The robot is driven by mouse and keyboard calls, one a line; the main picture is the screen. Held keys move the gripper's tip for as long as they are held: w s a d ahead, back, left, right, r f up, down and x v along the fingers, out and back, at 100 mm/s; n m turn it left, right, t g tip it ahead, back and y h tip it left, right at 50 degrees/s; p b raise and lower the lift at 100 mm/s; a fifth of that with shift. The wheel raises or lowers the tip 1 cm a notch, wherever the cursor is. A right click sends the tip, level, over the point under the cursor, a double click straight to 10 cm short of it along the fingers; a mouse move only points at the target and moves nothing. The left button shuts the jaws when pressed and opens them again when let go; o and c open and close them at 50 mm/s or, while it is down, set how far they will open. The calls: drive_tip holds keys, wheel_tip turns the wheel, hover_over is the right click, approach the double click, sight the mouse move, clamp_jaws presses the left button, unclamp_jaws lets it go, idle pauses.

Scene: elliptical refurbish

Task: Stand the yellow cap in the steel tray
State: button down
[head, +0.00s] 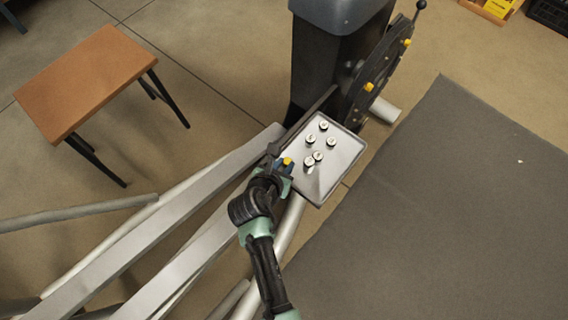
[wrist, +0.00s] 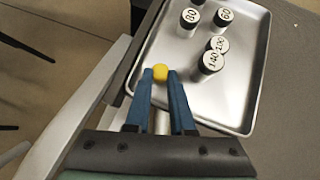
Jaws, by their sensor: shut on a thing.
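The yellow cap (wrist: 160,71) is held between the two blue fingertips of my gripper (wrist: 160,80), which is shut on it. In the head view the cap (head: 287,161) shows as a small yellow spot at the tip of my gripper (head: 286,166). The steel tray (head: 341,167) is a shallow rectangle with a raised rim. In the wrist view the cap appears over the near left part of the tray (wrist: 240,98). I cannot tell how high above the tray it is. The cap's underside is hidden.
Pale frame bars (head: 190,215) run left. An orange-brown stool (head: 85,75) stands farther left. A grey mat (head: 450,210) lies right.

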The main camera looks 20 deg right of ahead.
drive_tip(key=c, duration=1)
unclamp_jaws()
drive_tip(key=shift+f, duration=0.1)
drive_tip(key=shift+c, duration=0.2)
